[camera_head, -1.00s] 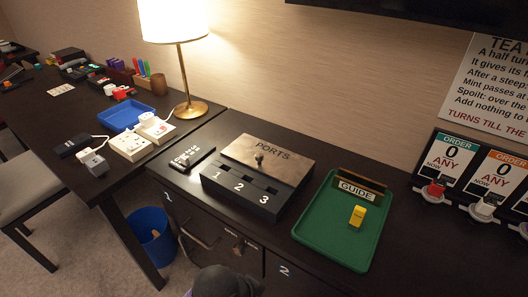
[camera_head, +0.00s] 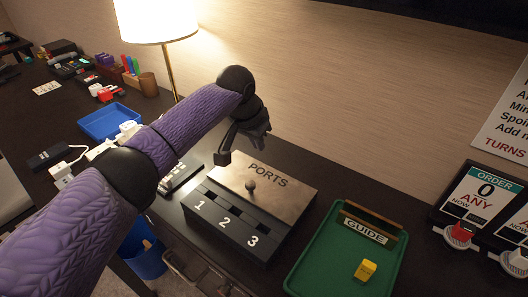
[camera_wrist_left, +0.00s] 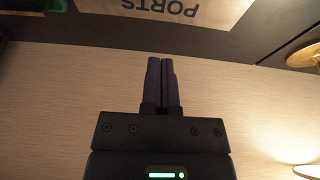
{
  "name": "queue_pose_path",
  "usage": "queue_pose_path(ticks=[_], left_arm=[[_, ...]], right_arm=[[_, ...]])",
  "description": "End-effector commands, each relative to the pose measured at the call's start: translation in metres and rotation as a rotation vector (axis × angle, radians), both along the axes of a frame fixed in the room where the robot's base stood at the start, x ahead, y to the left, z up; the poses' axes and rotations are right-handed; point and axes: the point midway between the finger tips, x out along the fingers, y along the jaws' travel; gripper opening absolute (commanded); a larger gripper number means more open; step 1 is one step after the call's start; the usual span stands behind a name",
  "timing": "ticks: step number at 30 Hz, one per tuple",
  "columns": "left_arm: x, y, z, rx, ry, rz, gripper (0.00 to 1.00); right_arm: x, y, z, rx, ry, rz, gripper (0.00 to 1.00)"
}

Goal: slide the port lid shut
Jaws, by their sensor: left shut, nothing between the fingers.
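The ports box (camera_head: 226,235) is dark, with three slots numbered 1, 2 and 3 along its front. Its metal port lid (camera_head: 277,190), marked PORTS and with a small dark knob (camera_head: 251,185), lies over the rear part and leaves the slots uncovered. The lid also shows at the top of the left wrist view (camera_wrist_left: 205,10), upside down. My left gripper (camera_head: 222,158) is over the lid's back left corner, apart from the knob. In the left wrist view its fingers (camera_wrist_left: 161,62) are together with nothing between them. My right gripper is not in view.
A green tray (camera_head: 308,262) with a GUIDE sign (camera_head: 364,229) and a yellow block (camera_head: 365,270) lies right of the box. A lamp (camera_head: 168,75) stands behind my left arm. A blue tray (camera_head: 98,125) lies at left. Order stands (camera_head: 470,195) are at right.

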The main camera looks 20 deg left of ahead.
Motion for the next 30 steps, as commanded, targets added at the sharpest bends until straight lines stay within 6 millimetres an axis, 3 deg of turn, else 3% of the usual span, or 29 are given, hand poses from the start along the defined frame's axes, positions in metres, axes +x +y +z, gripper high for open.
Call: queue_pose_path(ticks=[5,16,18,21,30], left_arm=[[0.007,-0.001,-0.021,0.001,0.002,0.003,0.00],[0.031,-0.011,-0.105,0.002,0.004,0.002,0.00],[0.024,-0.006,-0.091,0.002,-0.005,0.001,0.00],[0.011,-0.003,-0.089,0.001,-0.004,-0.001,0.00],[-0.007,0.003,-0.093,0.001,-0.002,0.001,0.00]], right_arm=[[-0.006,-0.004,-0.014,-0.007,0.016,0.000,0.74],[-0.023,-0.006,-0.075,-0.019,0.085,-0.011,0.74],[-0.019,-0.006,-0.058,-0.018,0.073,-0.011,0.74],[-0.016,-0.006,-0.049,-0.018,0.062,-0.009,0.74],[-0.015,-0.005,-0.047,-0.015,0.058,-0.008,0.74]])
